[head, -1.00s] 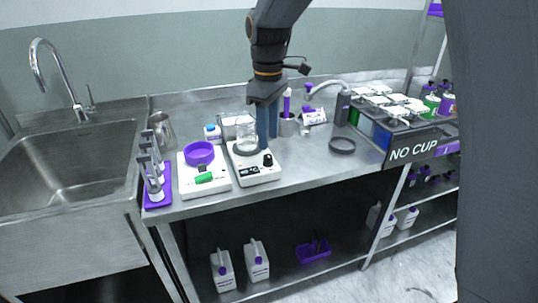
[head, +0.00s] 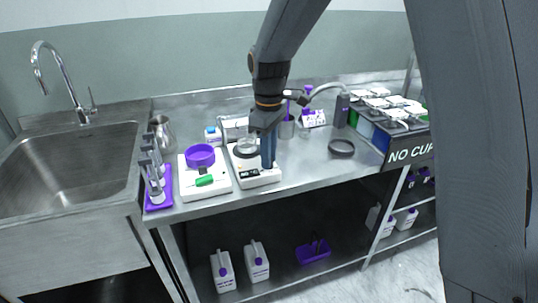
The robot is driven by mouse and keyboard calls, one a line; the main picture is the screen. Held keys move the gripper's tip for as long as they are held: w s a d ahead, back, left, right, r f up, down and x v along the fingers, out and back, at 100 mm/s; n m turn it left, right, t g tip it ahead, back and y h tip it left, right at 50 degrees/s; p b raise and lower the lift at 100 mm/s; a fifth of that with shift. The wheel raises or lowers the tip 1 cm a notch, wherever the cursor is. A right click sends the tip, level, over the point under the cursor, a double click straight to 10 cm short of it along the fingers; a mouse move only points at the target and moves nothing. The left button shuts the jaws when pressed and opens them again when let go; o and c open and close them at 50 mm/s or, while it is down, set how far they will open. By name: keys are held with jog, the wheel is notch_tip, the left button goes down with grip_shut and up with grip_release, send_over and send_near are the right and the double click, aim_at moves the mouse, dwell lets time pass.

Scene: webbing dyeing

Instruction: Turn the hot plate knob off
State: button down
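The white hot plate (head: 254,180) stands on the steel counter near its front edge, with a round dark heating top (head: 246,149). Its dark knob at the front right is mostly hidden behind my fingers. My gripper (head: 268,164) points down, with its blue-grey fingertips at the knob's place. The fingers overlap in this view, so I cannot tell whether they touch or grip the knob. The knob's setting cannot be read.
A white scale with a purple dish (head: 200,155) and a green item (head: 204,181) stands left of the hot plate. A purple rack (head: 158,196) is further left, beside the sink (head: 70,165). A black ring (head: 341,147) lies to the right, with bare counter around it.

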jog(key=shift+n, duration=0.4)
jog(key=n+p, duration=0.2)
jog(key=n, duration=0.2)
jog(key=shift+r+n, duration=0.1)
jog(key=shift+n, duration=0.3)
jog(key=n+p, duration=0.1)
jog(key=n, duration=0.5)
jog(key=shift+w+p, duration=0.15)
jog(key=shift+p, duration=0.2)
jog(key=shift+n, duration=0.3)
jog(key=c, duration=1.6)
grip_release()
